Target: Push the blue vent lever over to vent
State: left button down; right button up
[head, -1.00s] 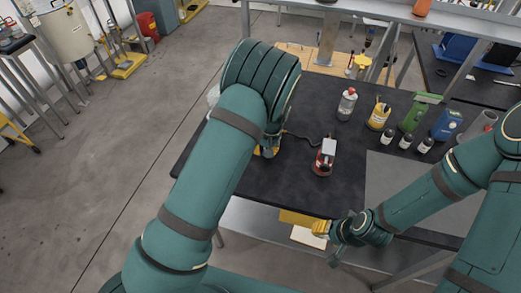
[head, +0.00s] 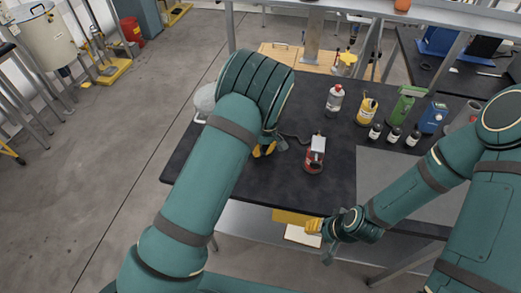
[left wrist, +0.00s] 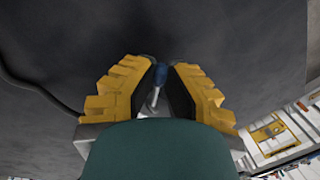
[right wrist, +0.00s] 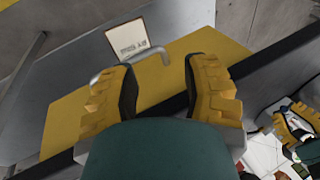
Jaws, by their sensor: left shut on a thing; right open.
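The blue vent lever (left wrist: 161,74) shows in the left wrist view as a blue grip on a short metal shaft, leaning slightly. It sits between the yellow fingers of my left gripper (left wrist: 157,66), which is shut on it. In the head view my left gripper (head: 264,149) is low over the left part of the black table, mostly behind my arm, and the lever is hidden there. In the head view my right gripper (head: 314,226) is at the table's front edge.
A red device (head: 314,160) with a cable stands right of my left gripper. A bottle (head: 334,99), yellow cup (head: 367,110), small dark bottles, green container (head: 401,106) and blue container (head: 433,117) stand behind. A yellow panel (right wrist: 75,120) and paper card (right wrist: 138,42) lie under my right gripper.

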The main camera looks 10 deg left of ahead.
pick_arm(q)
jog(key=shift+s+f, duration=0.1)
jog(key=c, duration=0.9)
grip_release()
jog(key=shift+c, duration=0.2)
notch_tip(320, 180, up, 12)
jog(key=w+d, duration=0.1)
jog(key=shift+w+d, duration=0.15)
jog(key=shift+d, duration=0.15)
jog(key=shift+f, duration=0.1)
